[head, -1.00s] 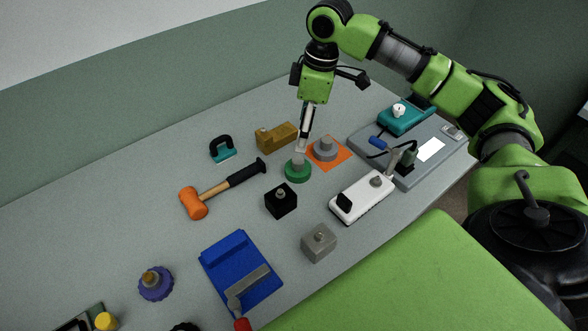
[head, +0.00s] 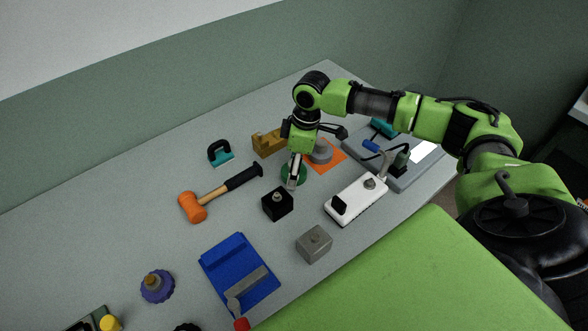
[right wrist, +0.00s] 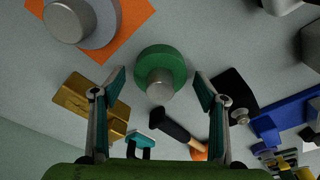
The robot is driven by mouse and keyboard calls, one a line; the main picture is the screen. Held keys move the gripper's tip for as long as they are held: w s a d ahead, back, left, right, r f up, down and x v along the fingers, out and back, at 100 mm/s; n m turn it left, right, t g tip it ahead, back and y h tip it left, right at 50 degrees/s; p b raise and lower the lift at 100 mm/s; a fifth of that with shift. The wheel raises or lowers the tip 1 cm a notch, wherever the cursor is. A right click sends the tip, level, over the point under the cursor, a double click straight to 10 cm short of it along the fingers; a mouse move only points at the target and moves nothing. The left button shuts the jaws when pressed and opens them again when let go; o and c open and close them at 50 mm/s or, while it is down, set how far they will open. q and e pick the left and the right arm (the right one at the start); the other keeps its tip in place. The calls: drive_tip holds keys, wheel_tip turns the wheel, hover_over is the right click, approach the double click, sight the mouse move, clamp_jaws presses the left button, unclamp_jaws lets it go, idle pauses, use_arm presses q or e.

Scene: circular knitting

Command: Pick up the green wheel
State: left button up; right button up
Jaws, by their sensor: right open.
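The green wheel (head: 288,176) stands on the grey table with its grey hub upward. In the right wrist view the green wheel (right wrist: 160,69) lies ahead of and between the spread fingers. My right gripper (head: 293,182) is just above the wheel in the head view and hides part of it. In the right wrist view my right gripper (right wrist: 160,88) is open and empty, and its fingers do not appear to touch the wheel. My left gripper does not show.
A black block (head: 277,205) stands close in front of the wheel. A grey wheel (head: 320,152) on an orange square (head: 336,160) is just behind it. A mallet (head: 220,192), a brass block (head: 268,142) and a white device (head: 355,200) lie around.

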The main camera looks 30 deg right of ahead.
drive_tip(key=c, duration=1.3)
drive_tip(key=shift+o, duration=0.2)
drive_tip(key=shift+w+r+b, duration=0.1)
drive_tip(key=shift+r+b, duration=0.2)
drive_tip(key=shift+r, duration=0.1)
wheel_tip(320, 180, up, 2)
drive_tip(key=shift+r+b, duration=0.15)
drive_tip(key=shift+b, duration=0.35)
drive_tip(key=s+d+r+b, duration=0.2)
drive_tip(key=s+r, duration=0.8)
drive_tip(key=s, duration=0.4)
drive_tip(key=shift+d+b, duration=0.25)
drive_tip(key=shift+b, duration=0.1)
